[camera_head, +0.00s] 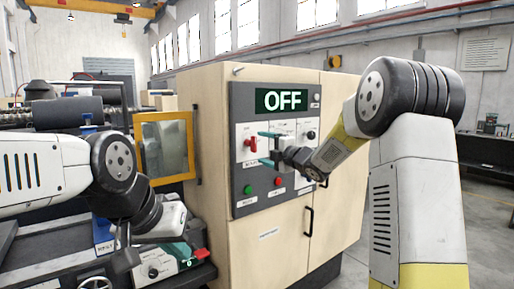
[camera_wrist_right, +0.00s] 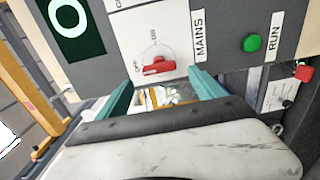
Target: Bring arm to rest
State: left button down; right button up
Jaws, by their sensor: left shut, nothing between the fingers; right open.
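My right gripper (camera_head: 268,149) is open and empty in front of the grey control panel (camera_head: 238,190), its two teal fingers spread. In the right wrist view its fingers (camera_wrist_right: 162,90) stand either side of the red MAINS switch (camera_wrist_right: 158,66), which lies beyond them, apparently apart from it. The red switch (camera_head: 251,144) also shows left of the fingers in the head view. My left gripper (camera_head: 186,254) is low at the left with its teal fingers shut, near the machine's lower controls; it is partly hidden by its own arm.
The panel's display (camera_head: 282,101) reads OFF. A green button (camera_head: 248,189) and a red button (camera_head: 278,181) sit below the switch. The wooden cabinet (camera_head: 340,215) has a black handle (camera_head: 308,221). A yellow-framed window (camera_head: 164,146) stands at its left. Open floor shows at right.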

jog(key=shift+s+d, duration=0.3)
jog(key=shift+s, duration=0.15)
jog(key=s+d+r+m+g+h, duration=0.1)
jog(key=s+d+m+h, duration=0.8)
jog(key=s+d+m, duration=0.4)
jog(key=s+a+f+m+g, duration=0.1)
jog(key=s+f+m+g, duration=0.1)
jog(key=s, duration=0.7)
jog(key=s+f+m+g, duration=0.3)
jog(key=s+f+m, duration=0.2)
jog(key=s, duration=0.4)
jog(key=s+a+f+m+g, duration=0.1)
jog(key=s+f+m+g, duration=0.1)
jog(key=s, duration=0.8)
jog(key=f+m, duration=0.1)
jog(key=m, duration=0.1)
jog(key=shift+a+f+m+y, duration=0.3)
jog(key=shift+m, duration=0.1)
